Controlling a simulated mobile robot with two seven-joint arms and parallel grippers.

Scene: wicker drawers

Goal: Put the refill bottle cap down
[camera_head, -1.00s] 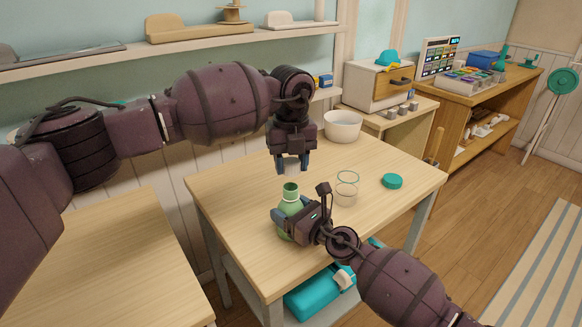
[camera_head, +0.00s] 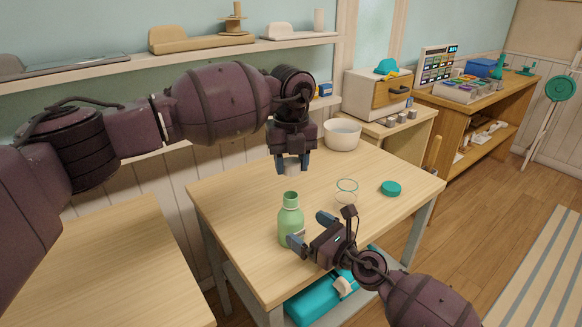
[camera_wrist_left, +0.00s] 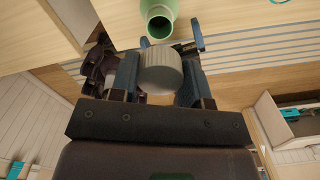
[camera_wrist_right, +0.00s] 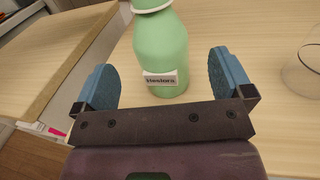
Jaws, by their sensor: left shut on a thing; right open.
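The refill bottle cap (camera_wrist_left: 160,72) is a pale grey-white round cap. My left gripper (camera_head: 293,168) is shut on it and holds it above the table, behind the bottle; the cap's lower part shows below the fingers in the head view (camera_head: 292,171). The green bottle (camera_head: 290,220) stands upright and uncapped on the table (camera_head: 240,200). My right gripper (camera_head: 310,232) is open at the bottle's right front side. In the right wrist view the bottle (camera_wrist_right: 160,50), with a label, stands beyond and between the spread fingers (camera_wrist_right: 170,80).
A teal lid (camera_head: 391,188) lies farther right. A white bowl (camera_head: 342,134) is at the back. A teal case (camera_head: 320,300) lies under the table. The table's left part is clear.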

